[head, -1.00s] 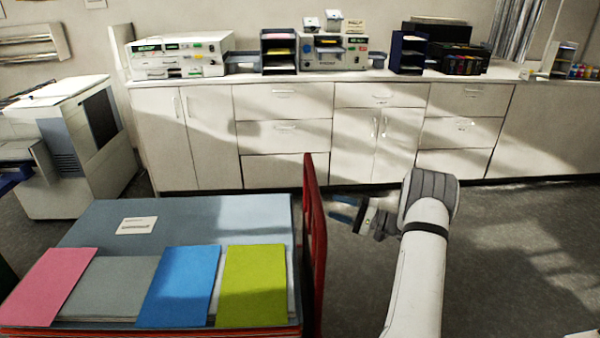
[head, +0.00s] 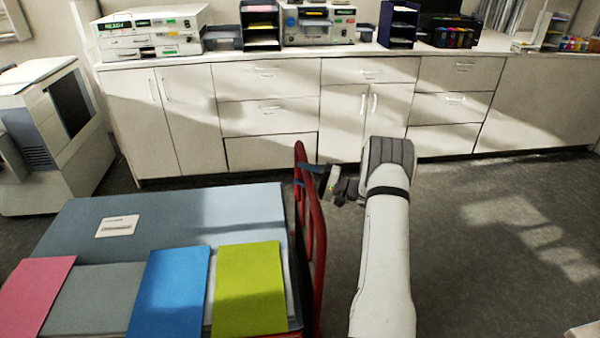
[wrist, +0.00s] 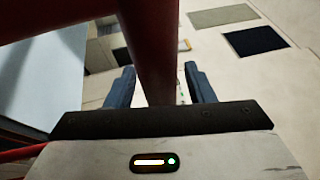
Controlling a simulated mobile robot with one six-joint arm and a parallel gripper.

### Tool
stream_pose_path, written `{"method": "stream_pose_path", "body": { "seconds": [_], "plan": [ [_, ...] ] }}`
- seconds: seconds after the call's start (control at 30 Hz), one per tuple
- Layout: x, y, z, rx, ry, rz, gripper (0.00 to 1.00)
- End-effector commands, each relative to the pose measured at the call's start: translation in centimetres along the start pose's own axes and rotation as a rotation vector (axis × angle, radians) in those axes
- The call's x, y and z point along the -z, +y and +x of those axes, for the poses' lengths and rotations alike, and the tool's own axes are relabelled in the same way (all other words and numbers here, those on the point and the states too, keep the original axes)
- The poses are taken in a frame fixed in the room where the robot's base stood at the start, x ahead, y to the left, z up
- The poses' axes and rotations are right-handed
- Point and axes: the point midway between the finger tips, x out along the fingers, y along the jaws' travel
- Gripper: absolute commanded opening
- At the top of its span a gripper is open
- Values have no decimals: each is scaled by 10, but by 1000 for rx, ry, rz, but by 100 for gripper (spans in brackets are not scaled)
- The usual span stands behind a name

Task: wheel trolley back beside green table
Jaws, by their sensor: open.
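The trolley (head: 165,205) is at the lower left of the head view, loaded with a grey-blue stack and coloured sheets on top. Its red handle (head: 319,245) stands upright at the trolley's right end. My gripper (head: 311,172) is at the upper part of the handle, coming from the right. In the wrist view a red handle bar (wrist: 150,45) runs between the two blue fingers of my gripper (wrist: 160,82). The fingers are open, with a gap on each side of the bar. The trolley's wheels are hidden. No green table shows in either view.
A long white cabinet row (head: 270,145) with machines on top runs along the back wall. A white copier (head: 50,130) stands at the left. Dark grey floor (head: 480,235) is clear to the right of my arm.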

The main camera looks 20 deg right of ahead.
Motion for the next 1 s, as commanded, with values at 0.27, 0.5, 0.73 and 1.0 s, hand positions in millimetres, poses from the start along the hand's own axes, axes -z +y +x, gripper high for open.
{"method": "stream_pose_path", "body": {
  "seconds": [0.27, 0.5, 0.73, 1.0],
  "plan": [
    [0, 1, 9, -1, -1, 1, 49],
    [-1, 1, 9, -1, -2, 1, 37],
    [-1, 1, 9, -1, -2, 1, 18],
    [-1, 1, 10, -1, -3, 1, 0]
  ]
}}
